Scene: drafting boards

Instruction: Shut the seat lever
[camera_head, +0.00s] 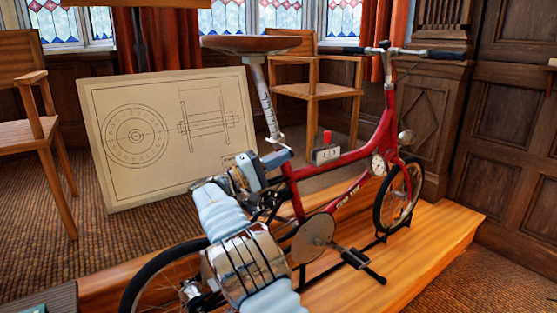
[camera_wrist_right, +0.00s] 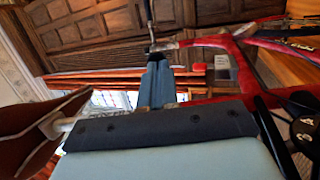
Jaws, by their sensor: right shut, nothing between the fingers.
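A red bicycle (camera_head: 350,160) stands on a wooden platform, with its brown saddle (camera_head: 250,44) on a tall marked seat post (camera_head: 264,95). A small silver seat lever (camera_head: 275,138) shows at the foot of the post, by the frame. In the right wrist view a silver piece that looks like this lever (camera_wrist_right: 163,46) lies just beyond the fingertips. My right gripper (camera_head: 282,156) is shut and empty, right beside and below the lever; its blue-grey fingers also show in the wrist view (camera_wrist_right: 158,78). I cannot tell whether they touch the lever. My left gripper is out of view.
The wooden platform (camera_head: 440,232) lies under the bicycle. A drawing board (camera_head: 165,135) leans behind it. Wooden chairs (camera_head: 318,88) stand at the back and left. A grey box with a red top (camera_head: 326,153) sits by the frame tube. The handlebar (camera_head: 405,52) reaches across the right.

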